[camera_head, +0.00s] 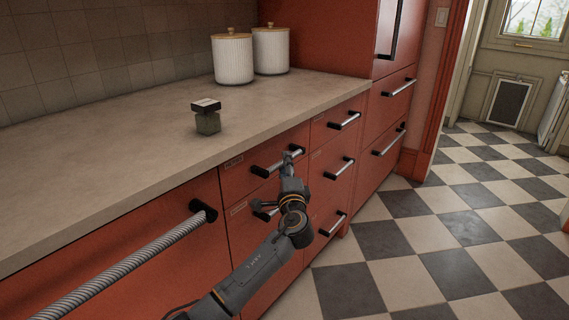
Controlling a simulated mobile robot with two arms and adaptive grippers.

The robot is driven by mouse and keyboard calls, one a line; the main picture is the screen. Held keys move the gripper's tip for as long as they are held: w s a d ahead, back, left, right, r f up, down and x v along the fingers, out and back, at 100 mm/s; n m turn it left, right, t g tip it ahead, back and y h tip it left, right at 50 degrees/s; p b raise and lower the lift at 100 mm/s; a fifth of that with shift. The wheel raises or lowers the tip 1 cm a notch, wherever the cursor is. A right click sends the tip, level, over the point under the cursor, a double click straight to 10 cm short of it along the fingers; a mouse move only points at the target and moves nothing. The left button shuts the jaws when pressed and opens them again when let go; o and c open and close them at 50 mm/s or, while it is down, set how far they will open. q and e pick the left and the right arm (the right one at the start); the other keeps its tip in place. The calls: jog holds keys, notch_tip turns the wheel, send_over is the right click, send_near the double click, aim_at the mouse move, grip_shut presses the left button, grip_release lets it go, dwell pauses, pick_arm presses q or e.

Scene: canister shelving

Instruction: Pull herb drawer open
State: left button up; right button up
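The red cabinet under the counter has several drawers with dark-ended metal bar handles and small labels, too small to read, so I cannot tell by label which is the herb drawer. My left gripper (291,156) is at the right part of the bar handle (272,165) of the upper drawer (240,180) in the middle column. Its fingertips overlap the bar in the picture; whether they close around it is not clear. That drawer front looks flush with the cabinet. A lower handle (262,212) is partly hidden by my arm. My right gripper is not in view.
Two white ribbed canisters (232,60) stand at the back. A long ribbed handle (125,268) juts out at left. The checkered floor (450,230) at right is clear.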

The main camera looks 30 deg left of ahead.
pick_arm(q)
jog(key=shift+x, duration=1.3)
grip_shut()
